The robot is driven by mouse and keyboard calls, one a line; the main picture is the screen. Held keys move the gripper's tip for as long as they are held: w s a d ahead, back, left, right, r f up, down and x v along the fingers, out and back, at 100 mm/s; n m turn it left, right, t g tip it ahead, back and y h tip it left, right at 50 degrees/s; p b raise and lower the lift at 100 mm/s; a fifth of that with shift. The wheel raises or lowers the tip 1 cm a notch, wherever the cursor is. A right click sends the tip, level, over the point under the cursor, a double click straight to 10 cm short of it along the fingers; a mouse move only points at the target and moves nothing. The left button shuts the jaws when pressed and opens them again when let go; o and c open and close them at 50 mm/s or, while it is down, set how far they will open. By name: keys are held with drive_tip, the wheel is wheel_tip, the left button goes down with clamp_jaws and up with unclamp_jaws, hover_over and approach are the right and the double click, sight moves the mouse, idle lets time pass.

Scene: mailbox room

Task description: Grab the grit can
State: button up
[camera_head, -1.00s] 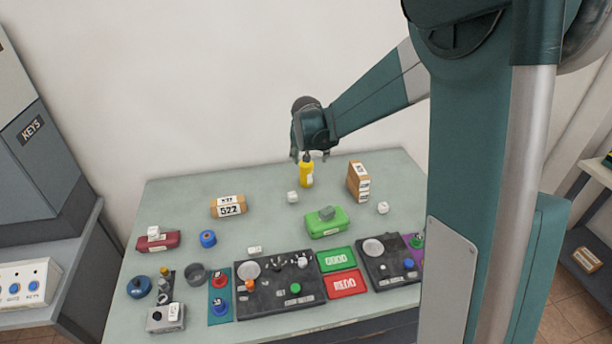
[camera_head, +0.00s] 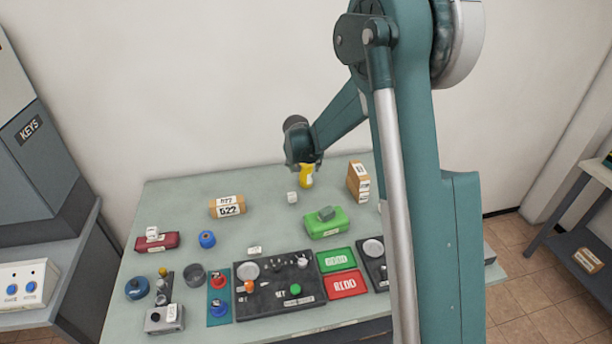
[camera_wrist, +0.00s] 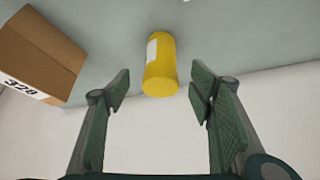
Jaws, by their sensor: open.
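A yellow can (camera_head: 306,178) stands upright near the back of the grey-green table; I cannot read its label, so I cannot confirm it is the grit can. It also shows in the wrist view (camera_wrist: 160,65) with a white label on its side. My gripper (camera_head: 306,165) is at the can's upper part in the head view and hides its top. In the wrist view my gripper (camera_wrist: 162,88) has its two fingers wide apart. The can's near end lies between the fingertips, with a visible gap on each side. Nothing is held.
A cardboard box (camera_head: 358,182) stands just right of the can and shows at the left of the wrist view (camera_wrist: 38,55). A green case (camera_head: 326,228) and a brown parcel (camera_head: 227,207) lie nearer. The wall is close behind.

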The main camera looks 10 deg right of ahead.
sight(306, 172)
drive_tip(key=shift+x, duration=1.3)
drive_tip(key=shift+b+x, duration=0.65)
drive_tip(key=shift+x, duration=2)
drive_tip(key=shift+a, duration=0.1)
drive_tip(key=c, duration=1.3)
drive_tip(key=shift+r, duration=0.1)
